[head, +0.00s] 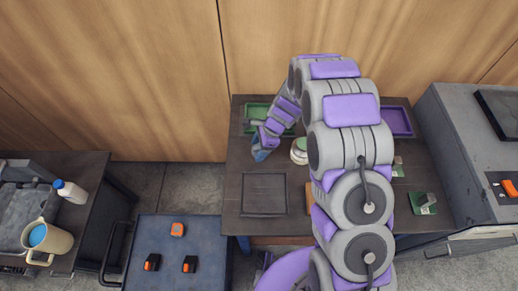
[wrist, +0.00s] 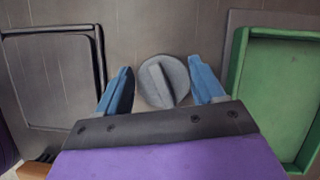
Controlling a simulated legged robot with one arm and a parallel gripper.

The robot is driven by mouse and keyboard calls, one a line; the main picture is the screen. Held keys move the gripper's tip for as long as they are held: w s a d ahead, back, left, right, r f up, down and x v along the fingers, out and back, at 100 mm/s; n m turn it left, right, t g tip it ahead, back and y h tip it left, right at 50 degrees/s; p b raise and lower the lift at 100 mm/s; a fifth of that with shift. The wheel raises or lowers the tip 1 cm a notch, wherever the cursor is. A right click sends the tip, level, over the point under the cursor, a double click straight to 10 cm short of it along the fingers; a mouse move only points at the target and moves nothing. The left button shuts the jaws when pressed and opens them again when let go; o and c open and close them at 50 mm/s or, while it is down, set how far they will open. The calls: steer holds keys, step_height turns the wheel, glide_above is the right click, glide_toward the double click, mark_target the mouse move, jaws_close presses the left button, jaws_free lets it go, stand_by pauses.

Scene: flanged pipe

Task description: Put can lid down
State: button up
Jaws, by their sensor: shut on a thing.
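The can lid (wrist: 163,82) is a grey disc with a raised straight ridge across its top. In the wrist view it sits between the two blue fingers of my gripper (wrist: 162,76), which is shut on it. In the head view my gripper (head: 262,151) is over the left part of the dark table, in front of the green tray; the lid cannot be made out there. A white and green can (head: 299,152) stands on the table to the right of my gripper, partly hidden by my arm.
A green tray (head: 256,112) lies at the back left, also at right in the wrist view (wrist: 238,65). A black square frame (head: 265,195) lies on the front left of the table (head: 235,165). A purple tray (head: 398,122) is at the back right.

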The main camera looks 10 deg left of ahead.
steer(key=shift+f, duration=0.45)
steer(key=shift+d+r, duration=0.1)
steer(key=o, duration=1)
steer(key=p+v, duration=0.2)
steer(key=v, duration=1)
steer(key=shift+d, duration=0.15)
